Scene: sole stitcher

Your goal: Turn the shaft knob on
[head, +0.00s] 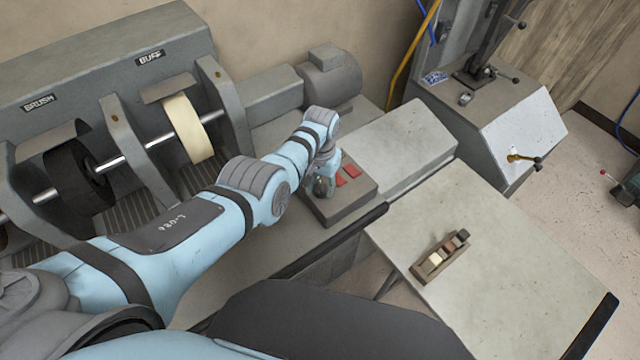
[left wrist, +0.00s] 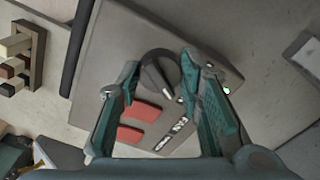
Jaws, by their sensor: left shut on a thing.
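The shaft knob (left wrist: 158,76) is a round dark knob with a pale pointer line, on the face of a grey control box (left wrist: 215,78). In the left wrist view the pointer line points down and slightly right. My left gripper (left wrist: 160,66) has one finger on each side of the knob and is shut on it. In the head view my left gripper (head: 325,182) is over the control box (head: 340,206) and hides the knob. Two red switches (left wrist: 146,110) and (left wrist: 130,134) sit beside the knob, with small white labels nearby. My right gripper is not in view.
Behind my left arm stand a dark brush wheel (head: 75,175) and a pale buff wheel (head: 187,130) on a shaft, with a motor (head: 330,78) to their right. A small wooden holder (head: 440,255) lies on the side table (head: 500,270), otherwise clear.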

